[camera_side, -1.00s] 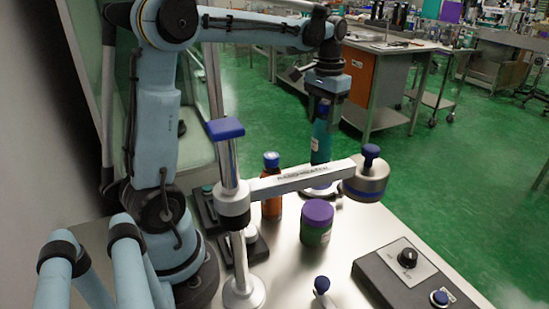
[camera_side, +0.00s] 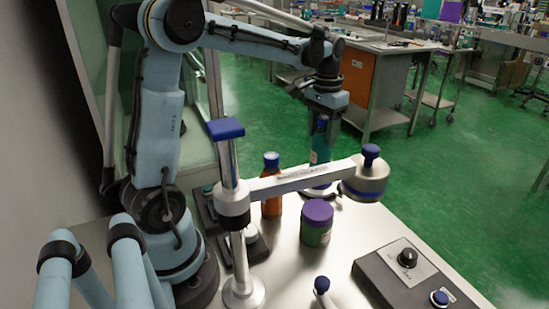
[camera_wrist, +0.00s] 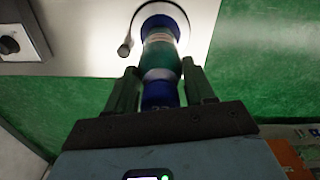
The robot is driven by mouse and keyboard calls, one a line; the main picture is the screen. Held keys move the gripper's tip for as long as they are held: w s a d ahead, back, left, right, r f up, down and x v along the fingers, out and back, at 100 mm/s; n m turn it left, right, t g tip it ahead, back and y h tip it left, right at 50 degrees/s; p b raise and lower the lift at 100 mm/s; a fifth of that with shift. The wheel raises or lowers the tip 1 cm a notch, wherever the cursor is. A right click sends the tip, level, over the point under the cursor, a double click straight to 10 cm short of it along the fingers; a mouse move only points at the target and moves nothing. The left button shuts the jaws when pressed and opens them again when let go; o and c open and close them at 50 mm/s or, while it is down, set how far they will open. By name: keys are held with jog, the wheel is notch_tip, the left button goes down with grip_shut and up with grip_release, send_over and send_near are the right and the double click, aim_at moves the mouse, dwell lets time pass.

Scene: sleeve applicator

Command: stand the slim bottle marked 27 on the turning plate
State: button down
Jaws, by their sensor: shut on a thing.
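A slim teal bottle (camera_side: 320,152) with a blue cap is upright under my gripper (camera_side: 321,120) in the side view. In the wrist view the bottle (camera_wrist: 160,55) is between the two fingers of my gripper (camera_wrist: 162,80), which is shut on it near the cap. Faint digits that look like 27 show on the blue cap (camera_wrist: 160,100). The round turning plate (camera_side: 333,191) is below the bottle, and its rim (camera_wrist: 184,22) shows around the bottle's base in the wrist view. A grey bar partly hides the base, so I cannot tell if it touches the plate.
An orange-brown bottle (camera_side: 271,190) and a purple-lidded green jar (camera_side: 317,222) stand nearer. A dial box (camera_side: 408,275) is at the front right.

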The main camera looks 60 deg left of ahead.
jog(key=shift+f, duration=0.8)
grip_release()
dwell(0.6)
jog(key=shift+r, duration=4.5)
jog(key=shift+f, duration=0.15)
jog(key=shift+f, duration=3.4)
